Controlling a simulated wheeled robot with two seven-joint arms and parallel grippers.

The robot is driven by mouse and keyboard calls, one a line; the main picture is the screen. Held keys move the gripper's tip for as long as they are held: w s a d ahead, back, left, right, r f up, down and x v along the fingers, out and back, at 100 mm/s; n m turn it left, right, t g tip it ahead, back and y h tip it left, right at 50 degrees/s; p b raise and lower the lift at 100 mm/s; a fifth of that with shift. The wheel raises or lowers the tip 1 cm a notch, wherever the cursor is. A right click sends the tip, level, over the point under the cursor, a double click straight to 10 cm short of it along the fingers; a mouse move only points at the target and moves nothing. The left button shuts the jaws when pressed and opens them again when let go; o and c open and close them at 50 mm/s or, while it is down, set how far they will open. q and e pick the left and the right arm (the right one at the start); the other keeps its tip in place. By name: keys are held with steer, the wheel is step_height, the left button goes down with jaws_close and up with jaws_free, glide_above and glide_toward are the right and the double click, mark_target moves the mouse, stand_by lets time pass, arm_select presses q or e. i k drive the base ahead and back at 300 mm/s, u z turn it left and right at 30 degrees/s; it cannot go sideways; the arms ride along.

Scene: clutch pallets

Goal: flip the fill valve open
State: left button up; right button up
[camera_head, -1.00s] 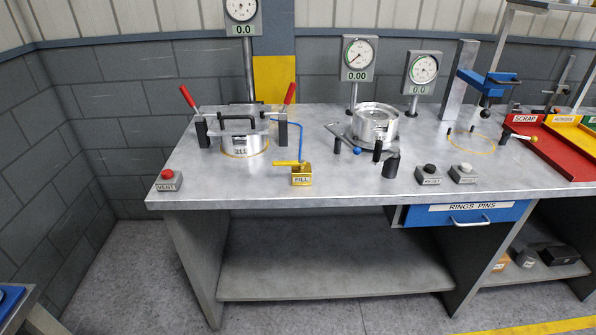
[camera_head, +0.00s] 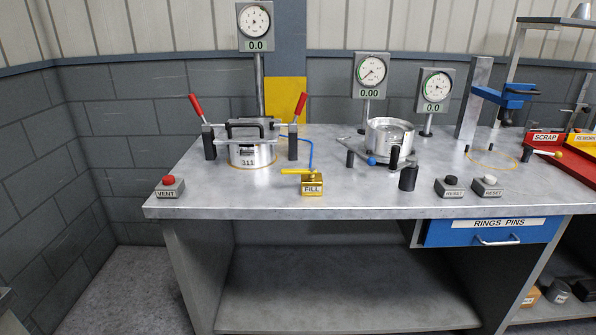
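The fill valve (camera_head: 313,187) is a small yellow block labelled FILL, near the front edge of the metal bench. Its yellow lever (camera_head: 297,171) lies level and points left. A blue hose (camera_head: 311,153) runs from behind the valve back toward the clamp fixture. The fixture holds a round metal part (camera_head: 252,155) marked 311, under a black-handled bar between two red-handled clamps (camera_head: 197,105). The gauge (camera_head: 254,26) above it reads 0.0. Neither of my grippers shows in the head view.
A red VENT button (camera_head: 169,187) sits at the bench's left front corner. A second round metal part (camera_head: 390,136) on a fixture, a dark cylinder (camera_head: 408,176) and two RESET buttons (camera_head: 451,187) stand to the right. The bench surface (camera_head: 235,197) left of the valve is clear.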

mark_target(312, 171)
steer(key=k, duration=0.55)
steer(key=u, duration=0.1)
steer(key=i, duration=1.1)
steer(key=u, duration=0.95)
